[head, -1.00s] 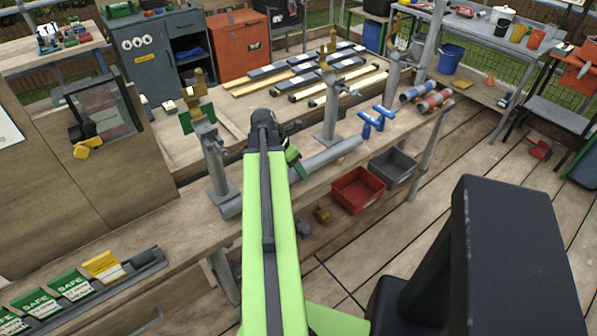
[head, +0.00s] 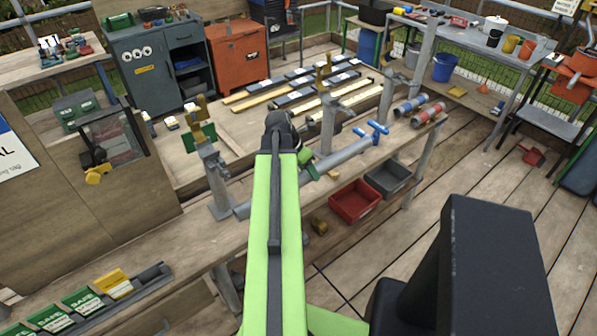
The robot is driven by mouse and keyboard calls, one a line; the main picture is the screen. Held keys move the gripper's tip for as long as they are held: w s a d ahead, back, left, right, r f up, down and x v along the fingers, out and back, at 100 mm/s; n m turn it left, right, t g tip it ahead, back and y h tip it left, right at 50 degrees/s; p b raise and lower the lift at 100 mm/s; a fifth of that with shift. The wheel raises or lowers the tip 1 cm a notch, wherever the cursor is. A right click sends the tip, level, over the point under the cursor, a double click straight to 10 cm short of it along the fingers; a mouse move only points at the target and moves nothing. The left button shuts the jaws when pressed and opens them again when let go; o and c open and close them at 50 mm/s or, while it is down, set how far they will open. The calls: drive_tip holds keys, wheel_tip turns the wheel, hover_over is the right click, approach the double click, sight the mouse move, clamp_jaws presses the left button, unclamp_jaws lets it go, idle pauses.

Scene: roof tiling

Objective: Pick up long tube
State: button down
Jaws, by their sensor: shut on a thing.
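The long tube (head: 341,157) is a grey cylinder lying across the view above the wooden bench. Its left end (head: 242,210) shows beside my arm, and its middle is hidden behind the arm. My gripper (head: 309,166), with green fingers, is at the tube's middle and shut on it. The tube's right end overlaps the blue pipe fittings (head: 371,133) in the picture; I cannot tell whether they touch. The tube looks slightly raised from the bench top, though the gap is hard to judge.
Two grey upright stands (head: 218,185) (head: 328,125) rise from the bench close behind the tube. Blue and red cylinders (head: 428,115) lie to the right. Red (head: 355,202) and grey bins (head: 389,179) sit below. The deck at right is largely clear.

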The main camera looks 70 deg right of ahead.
sight(327, 162)
drive_tip(key=s+r+p, duration=0.1)
drive_tip(key=s+d+r+p, duration=0.1)
drive_tip(key=s, duration=0.1)
drive_tip(key=s+d+r+p, duration=0.1)
drive_tip(key=s, duration=0.1)
drive_tip(key=shift+s+d+r, duration=0.1)
drive_tip(key=shift+s+r, duration=0.1)
drive_tip(key=shift+r, duration=0.2)
drive_tip(key=shift+s+d+r, duration=0.15)
drive_tip(key=shift+s+d, duration=0.05)
drive_tip(key=shift+s, duration=0.3)
